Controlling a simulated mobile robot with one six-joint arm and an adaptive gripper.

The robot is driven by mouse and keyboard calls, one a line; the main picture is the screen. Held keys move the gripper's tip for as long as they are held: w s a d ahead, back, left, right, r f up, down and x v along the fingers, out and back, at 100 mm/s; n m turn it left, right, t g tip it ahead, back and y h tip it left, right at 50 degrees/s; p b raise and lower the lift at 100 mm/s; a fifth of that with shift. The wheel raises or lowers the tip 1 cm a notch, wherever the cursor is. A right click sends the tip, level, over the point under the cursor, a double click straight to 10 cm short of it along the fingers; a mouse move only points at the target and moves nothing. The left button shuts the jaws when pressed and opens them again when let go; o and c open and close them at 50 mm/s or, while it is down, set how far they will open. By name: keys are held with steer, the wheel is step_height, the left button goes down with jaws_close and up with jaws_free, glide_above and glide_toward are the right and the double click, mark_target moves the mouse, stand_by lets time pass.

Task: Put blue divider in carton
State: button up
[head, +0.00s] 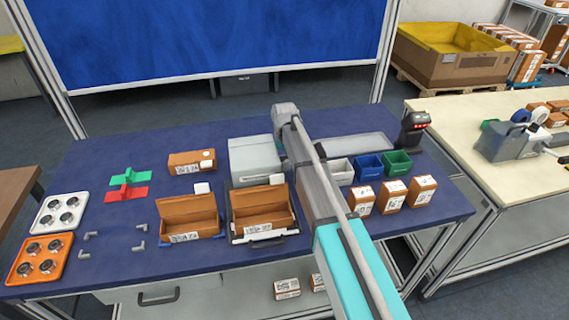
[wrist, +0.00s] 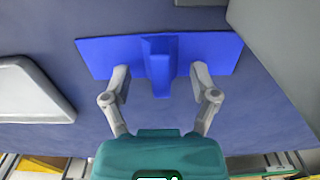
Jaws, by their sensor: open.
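The blue divider (wrist: 105,55) lies flat on the blue table in the wrist view, with its cross piece pointing toward my gripper. My gripper (wrist: 159,78) is open, with one finger on each side of that cross piece and a visible gap on both sides. In the head view my arm hides the divider and most of the gripper. Two open brown cartons stand on the table there: one at left (head: 188,206), and one in the middle (head: 262,197) on a black and white holder. The task does not say which carton.
A green divider (head: 121,177) and a red divider (head: 126,193) lie at left. A grey box (head: 254,155) stands behind the middle carton. Small blue (head: 368,165) and green (head: 397,161) bins and several small boxes stand right of my arm.

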jaws_close()
stand_by(0.3)
steer(key=shift+a, duration=0.1)
steer(key=shift+r, duration=0.2)
step_height(320, 180, up, 28)
steer(key=p, duration=2.8)
steer(key=shift+f, duration=0.2)
